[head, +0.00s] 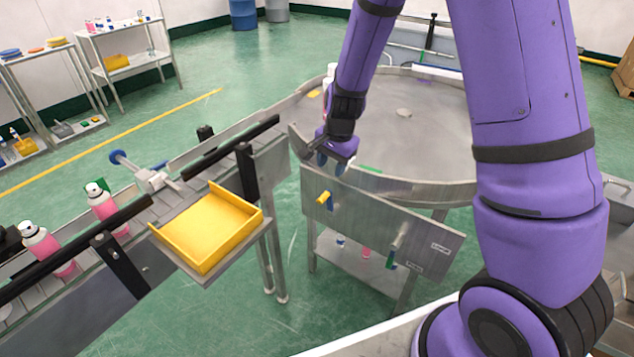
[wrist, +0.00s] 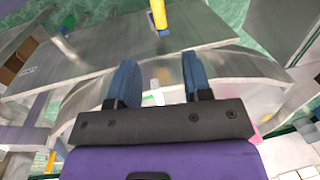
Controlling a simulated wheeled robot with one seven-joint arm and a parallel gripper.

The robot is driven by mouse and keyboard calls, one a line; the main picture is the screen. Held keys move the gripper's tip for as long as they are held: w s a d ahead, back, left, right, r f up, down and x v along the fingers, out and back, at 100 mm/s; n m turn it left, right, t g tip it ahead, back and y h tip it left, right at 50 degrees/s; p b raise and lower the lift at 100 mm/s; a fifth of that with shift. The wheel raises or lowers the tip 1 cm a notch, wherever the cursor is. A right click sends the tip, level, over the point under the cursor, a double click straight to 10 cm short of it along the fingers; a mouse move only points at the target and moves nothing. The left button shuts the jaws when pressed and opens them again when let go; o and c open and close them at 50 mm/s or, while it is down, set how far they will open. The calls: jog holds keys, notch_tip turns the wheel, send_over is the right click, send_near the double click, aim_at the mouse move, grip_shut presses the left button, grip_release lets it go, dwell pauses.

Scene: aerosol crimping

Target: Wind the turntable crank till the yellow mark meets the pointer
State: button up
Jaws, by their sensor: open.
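The turntable (head: 430,140) is a round grey metal table with a raised rim behind my arm. A yellow patch (head: 314,93) lies on its far left part; I cannot tell for sure that it is the yellow mark. The pointer cannot be made out. A grey panel (head: 365,215) on the near side carries a yellow handle (head: 324,197), seemingly the crank grip; the handle also shows at the top of the wrist view (wrist: 159,14). My gripper (head: 332,166) is open and empty, just above the panel's top edge, apart from the handle. Its blue fingers (wrist: 160,70) point toward the panel.
A grey lever (head: 398,240) sticks out at the panel's right. A yellow tray (head: 208,232) stands left of the panel, by a conveyor with pink cans (head: 101,203). A green strip (head: 371,169) lies near the turntable rim. Green floor is open between tray and panel.

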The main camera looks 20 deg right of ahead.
aim_at(325, 194)
jog(key=f, duration=0.3)
jog(key=w+f, duration=0.1)
jog(key=f, duration=0.3)
jog(key=a+f, duration=0.1)
jog(key=f, duration=0.2)
jog(key=shift+w+f, duration=0.15)
jog(key=shift+f, duration=0.1)
grip_shut()
